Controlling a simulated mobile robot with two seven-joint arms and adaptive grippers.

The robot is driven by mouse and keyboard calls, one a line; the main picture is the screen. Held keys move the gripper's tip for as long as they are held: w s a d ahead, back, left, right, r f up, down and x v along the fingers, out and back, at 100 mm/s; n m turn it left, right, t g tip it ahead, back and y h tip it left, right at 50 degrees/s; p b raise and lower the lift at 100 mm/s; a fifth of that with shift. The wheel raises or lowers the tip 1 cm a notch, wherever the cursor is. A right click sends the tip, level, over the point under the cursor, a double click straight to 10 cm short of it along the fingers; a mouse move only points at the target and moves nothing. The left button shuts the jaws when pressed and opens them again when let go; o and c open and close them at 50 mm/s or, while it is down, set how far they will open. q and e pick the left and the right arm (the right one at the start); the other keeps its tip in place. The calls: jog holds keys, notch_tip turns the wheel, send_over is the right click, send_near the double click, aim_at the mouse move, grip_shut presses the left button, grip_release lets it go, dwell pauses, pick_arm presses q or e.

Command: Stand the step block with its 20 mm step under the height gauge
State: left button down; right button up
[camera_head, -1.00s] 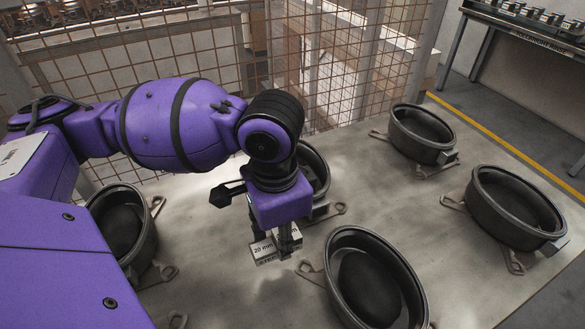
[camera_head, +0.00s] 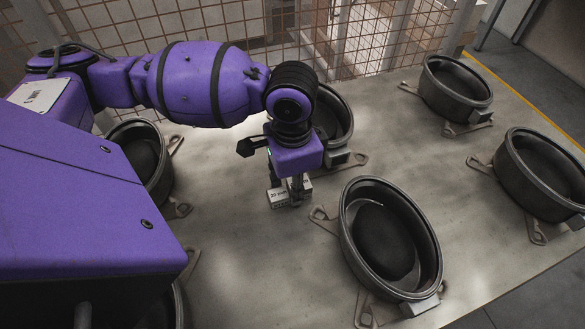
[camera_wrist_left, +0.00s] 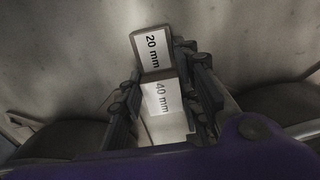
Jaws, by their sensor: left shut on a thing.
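The step block (camera_head: 281,199) is a small grey block with white labels. In the left wrist view, its 20 mm step (camera_wrist_left: 153,48) and 40 mm step (camera_wrist_left: 162,97) face the camera, the 20 mm one farther out. My left gripper (camera_head: 297,188) points down and is shut on the block, with a finger on each side in the wrist view (camera_wrist_left: 162,68). The block is over the grey pallet top; I cannot tell whether it touches it. The height gauge is not in these views. My right gripper is not in view.
Several dark round housings with lugs stand on the pallet top (camera_head: 240,245). One housing (camera_head: 345,230) stands just right of the block, another (camera_head: 333,110) behind my wrist. A wire mesh fence (camera_head: 385,30) runs along the back. Bare surface lies in front of the block.

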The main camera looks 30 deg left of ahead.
pick_arm(q)
jog(key=c, duration=1.3)
grip_release()
jog(key=shift+f, duration=0.1)
